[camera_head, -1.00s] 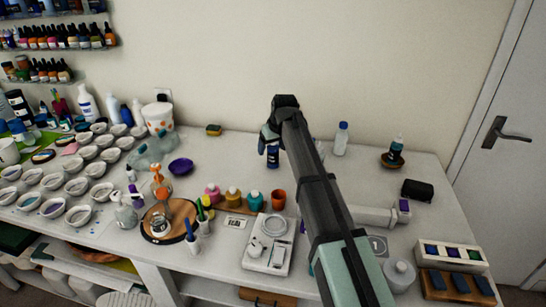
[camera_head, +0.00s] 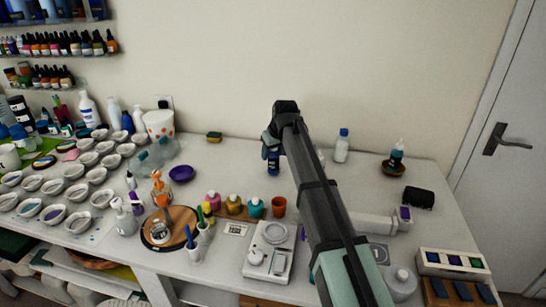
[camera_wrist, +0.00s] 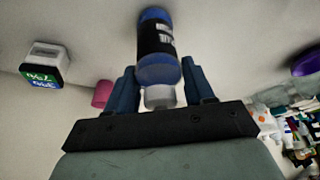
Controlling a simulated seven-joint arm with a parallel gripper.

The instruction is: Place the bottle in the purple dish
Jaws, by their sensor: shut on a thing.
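The bottle (camera_head: 273,160) is dark blue with a black label and a white cap. In the wrist view the bottle (camera_wrist: 158,62) sits between both fingers of my gripper (camera_wrist: 161,88), which is shut on it near the cap end. In the head view my gripper (camera_head: 271,140) is at the back middle of the table, and my arm hides part of it. I cannot tell whether the bottle's base touches the table. The purple dish (camera_head: 181,174) stands to the left of the bottle and looks empty. The dish also shows at the wrist view's right edge (camera_wrist: 308,62).
Between bottle and dish the tabletop is clear. A yellow sponge (camera_head: 214,137) lies at the back. A clear bottle (camera_head: 342,147) stands to the right. Many white cups fill the left.

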